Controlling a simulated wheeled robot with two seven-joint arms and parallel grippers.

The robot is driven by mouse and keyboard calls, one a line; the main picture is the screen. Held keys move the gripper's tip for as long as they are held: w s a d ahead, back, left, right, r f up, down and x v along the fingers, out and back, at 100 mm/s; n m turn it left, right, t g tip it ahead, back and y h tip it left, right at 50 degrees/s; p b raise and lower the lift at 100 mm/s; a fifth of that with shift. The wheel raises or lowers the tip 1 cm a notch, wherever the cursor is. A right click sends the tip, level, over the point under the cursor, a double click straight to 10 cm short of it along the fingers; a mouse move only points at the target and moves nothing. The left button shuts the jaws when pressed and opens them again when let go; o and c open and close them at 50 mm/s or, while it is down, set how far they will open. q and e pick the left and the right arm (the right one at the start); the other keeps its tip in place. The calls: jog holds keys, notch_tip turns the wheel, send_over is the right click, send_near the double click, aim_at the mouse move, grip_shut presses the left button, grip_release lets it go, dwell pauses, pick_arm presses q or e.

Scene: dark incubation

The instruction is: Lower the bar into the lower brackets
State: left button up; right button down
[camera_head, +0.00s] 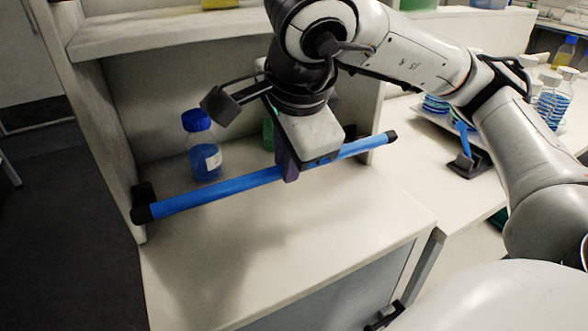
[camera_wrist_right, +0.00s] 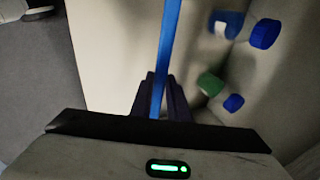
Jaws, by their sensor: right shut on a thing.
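A blue bar (camera_head: 225,188) with black end caps runs across the front of a white shelf unit, its right end higher in the picture. My right gripper (camera_head: 288,168) is shut on it near the middle; its dark purple fingers also show in the wrist view (camera_wrist_right: 160,98), with the bar (camera_wrist_right: 167,50) between them. A black bracket (camera_head: 143,190) shows at the left panel's front edge, right behind the bar's left cap. Whether the cap rests in it I cannot tell. Another black piece (camera_head: 352,133) shows near the right panel, partly behind my gripper. My left gripper is out of view.
A bottle of blue liquid (camera_head: 204,150) stands inside the shelf behind the bar. A green-capped item (camera_wrist_right: 210,84) is partly hidden by my gripper. The white worktop (camera_head: 300,240) in front is clear. A rack with bottles (camera_head: 440,118) stands on the right bench.

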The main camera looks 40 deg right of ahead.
jog(key=w+f+b, duration=0.1)
jog(key=w, duration=0.2)
jog(key=w+d+f+b, duration=0.1)
jog(key=w, duration=0.2)
jog(key=w+d+f, duration=0.1)
jog(key=w+f, duration=0.1)
jog(key=w, duration=0.1)
jog(key=shift+w+d+b, duration=0.1)
jog(key=shift+b, duration=0.3)
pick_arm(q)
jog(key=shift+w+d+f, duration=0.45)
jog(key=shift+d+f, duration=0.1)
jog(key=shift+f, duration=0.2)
pick_arm(e)
jog(key=c, duration=1.7)
grip_release()
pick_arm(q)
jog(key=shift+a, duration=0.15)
pick_arm(e)
jog(key=shift+o, duration=0.4)
